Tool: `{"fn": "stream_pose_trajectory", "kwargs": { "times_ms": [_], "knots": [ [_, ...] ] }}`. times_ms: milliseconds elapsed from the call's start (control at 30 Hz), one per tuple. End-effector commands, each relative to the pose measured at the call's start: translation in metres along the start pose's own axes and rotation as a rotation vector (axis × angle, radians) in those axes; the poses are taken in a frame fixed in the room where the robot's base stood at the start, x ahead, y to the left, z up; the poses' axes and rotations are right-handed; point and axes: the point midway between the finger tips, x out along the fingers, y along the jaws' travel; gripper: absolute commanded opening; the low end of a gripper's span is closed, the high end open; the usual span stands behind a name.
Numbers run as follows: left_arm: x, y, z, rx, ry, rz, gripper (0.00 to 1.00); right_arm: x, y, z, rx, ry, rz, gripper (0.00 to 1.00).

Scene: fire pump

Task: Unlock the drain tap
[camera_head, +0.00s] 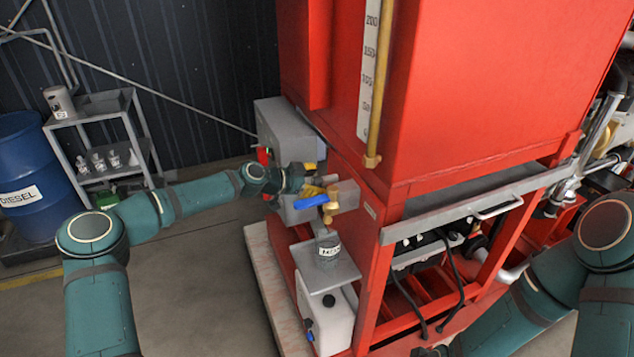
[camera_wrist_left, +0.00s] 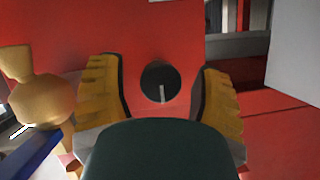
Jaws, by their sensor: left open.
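The drain tap (camera_head: 330,205) is a brass fitting with a blue lever handle (camera_head: 311,201), on the side of the red pump frame. In the left wrist view the brass tap (camera_wrist_left: 42,95) and part of the blue handle (camera_wrist_left: 35,155) are at the left edge, outside the fingers. My left gripper (camera_head: 314,178) is open beside the tap, its yellow fingers pointing at the red panel. In the left wrist view a dark round fitting with a pale pin (camera_wrist_left: 160,82) shows between the fingers, which look empty.
A labelled jar (camera_head: 328,248) stands on a small shelf under the tap, with a white canister (camera_head: 325,318) below. A grey box (camera_head: 285,135) is behind my left gripper. A blue diesel drum (camera_head: 30,170) and a shelf rack (camera_head: 95,107) stand at left.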

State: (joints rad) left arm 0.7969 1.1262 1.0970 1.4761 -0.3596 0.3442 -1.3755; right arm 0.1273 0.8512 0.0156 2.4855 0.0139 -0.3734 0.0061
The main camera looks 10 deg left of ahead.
Motion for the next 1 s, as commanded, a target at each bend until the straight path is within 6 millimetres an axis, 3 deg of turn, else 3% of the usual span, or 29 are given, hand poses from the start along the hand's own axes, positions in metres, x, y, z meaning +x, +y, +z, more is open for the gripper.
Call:
{"fn": "stream_pose_trajectory", "kwargs": {
  "times_ms": [133,300,333,667,1000],
  "knots": [
    [0.000,0.000,0.000,0.000,0.000,0.000,0.67,0.000,0.000,0.000,0.000,0.000,0.000,0.47],
    [0.000,0.000,0.000,0.000,0.000,0.000,0.07,0.000,0.000,0.000,0.000,0.000,0.000,0.47],
    [0.000,0.000,0.000,0.000,0.000,0.000,0.00,0.000,0.000,0.000,0.000,0.000,0.000,0.47],
    [0.000,0.000,0.001,-0.023,-0.001,0.011,0.00,0.003,0.001,0.001,-0.001,-0.002,0.000,0.47],
    [0.001,0.000,0.002,-0.208,-0.001,0.087,0.00,0.017,0.006,0.008,-0.005,-0.015,-0.002,0.47]
  ]
}}
